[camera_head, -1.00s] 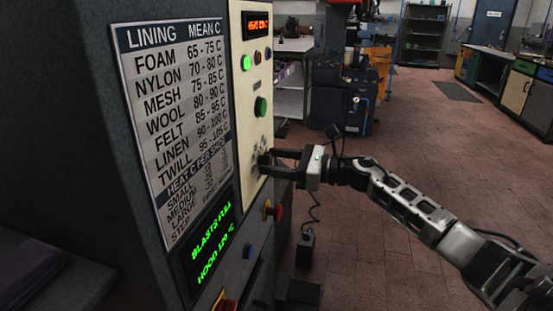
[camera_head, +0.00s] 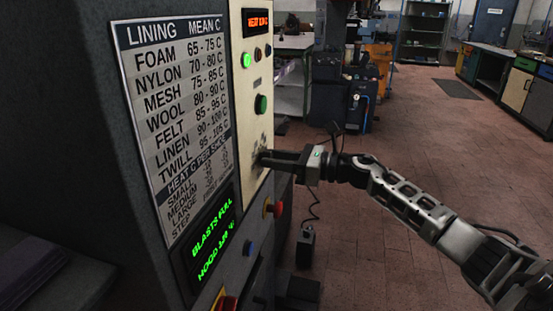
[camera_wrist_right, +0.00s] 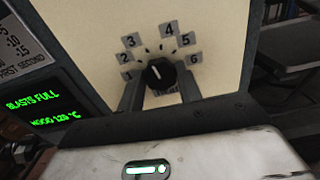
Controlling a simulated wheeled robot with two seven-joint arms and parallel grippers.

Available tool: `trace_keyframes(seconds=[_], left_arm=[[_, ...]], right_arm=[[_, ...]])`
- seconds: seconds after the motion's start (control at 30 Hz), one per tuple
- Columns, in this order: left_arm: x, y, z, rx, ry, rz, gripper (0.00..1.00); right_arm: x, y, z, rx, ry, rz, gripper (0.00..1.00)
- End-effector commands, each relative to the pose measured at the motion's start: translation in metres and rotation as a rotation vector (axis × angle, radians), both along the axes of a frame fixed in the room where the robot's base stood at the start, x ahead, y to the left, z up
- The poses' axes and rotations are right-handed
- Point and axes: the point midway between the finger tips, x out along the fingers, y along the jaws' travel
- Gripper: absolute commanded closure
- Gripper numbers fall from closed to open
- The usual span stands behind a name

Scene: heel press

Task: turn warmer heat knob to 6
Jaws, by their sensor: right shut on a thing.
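The black heat knob (camera_wrist_right: 158,73) sits on the cream panel of the machine in the right wrist view, with number tags 1 to 6 around it. Its pale mark seems to point up and slightly left, toward the gap between 3 and 4; the exact setting is hard to read. My right gripper (camera_wrist_right: 159,88) has one finger on each side of the knob and is shut on it. In the head view my right gripper (camera_head: 262,158) reaches the panel from the right, and its fingers hide the knob. My left gripper is not in view.
Above the knob are a red display (camera_head: 257,21) and a green button (camera_head: 261,104). A lining chart (camera_head: 150,35) and a green-text screen (camera_head: 213,240) are on the left face. A red knob (camera_head: 278,209) sticks out below my gripper. Open floor lies to the right.

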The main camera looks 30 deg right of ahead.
Motion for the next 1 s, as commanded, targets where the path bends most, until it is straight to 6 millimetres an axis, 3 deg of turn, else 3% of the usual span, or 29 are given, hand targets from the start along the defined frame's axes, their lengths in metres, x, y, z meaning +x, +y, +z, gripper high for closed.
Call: trace_keyframes(seconds=[1.0], left_arm=[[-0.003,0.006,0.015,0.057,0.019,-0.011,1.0]], right_arm=[[0.001,-0.002,0.002,0.72,0.615,-0.001,0.88]])
